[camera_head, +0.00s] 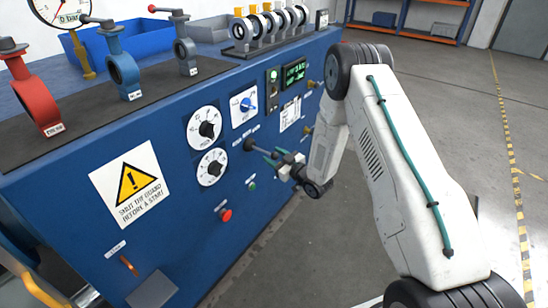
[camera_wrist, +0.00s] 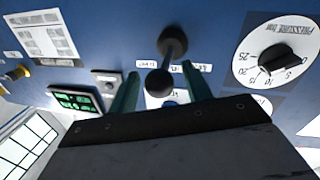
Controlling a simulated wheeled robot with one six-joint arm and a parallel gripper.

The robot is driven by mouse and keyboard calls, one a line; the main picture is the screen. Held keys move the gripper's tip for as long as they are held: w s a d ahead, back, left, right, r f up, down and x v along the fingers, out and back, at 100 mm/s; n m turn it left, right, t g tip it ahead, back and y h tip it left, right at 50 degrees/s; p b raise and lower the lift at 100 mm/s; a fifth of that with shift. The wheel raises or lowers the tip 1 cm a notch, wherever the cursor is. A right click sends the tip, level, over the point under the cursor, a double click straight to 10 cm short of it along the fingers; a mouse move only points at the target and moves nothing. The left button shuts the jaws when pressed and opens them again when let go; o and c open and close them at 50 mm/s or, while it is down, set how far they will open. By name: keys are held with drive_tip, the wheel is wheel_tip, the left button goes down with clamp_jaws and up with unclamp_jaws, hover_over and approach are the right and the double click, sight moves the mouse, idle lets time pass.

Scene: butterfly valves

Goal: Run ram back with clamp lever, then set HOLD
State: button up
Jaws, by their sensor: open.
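A dark lever (camera_head: 250,144) sticks out from the blue panel below the blue-handled selector switch (camera_head: 243,103); I take it for the clamp lever, but its label is unreadable. In the wrist view the lever has a round dark knob (camera_wrist: 160,83) and a short rod running to the panel. My gripper (camera_head: 271,156) is at the lever. Its teal fingers also show in the wrist view (camera_wrist: 160,72), open, one on each side of the knob, with gaps visible. The selector is mostly hidden behind the gripper there, so its setting is unclear.
Two white dials (camera_head: 204,128) sit left of the lever, and a lit green display (camera_head: 293,72) is above right. A red button (camera_head: 225,215) is lower on the panel. Red and blue valves (camera_head: 122,70) stand on top. Open floor (camera_head: 320,235) lies in front.

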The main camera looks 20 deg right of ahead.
drive_tip(key=v, duration=0.7)
drive_tip(key=shift+s+d, duration=0.15)
drive_tip(key=shift+s, duration=0.2)
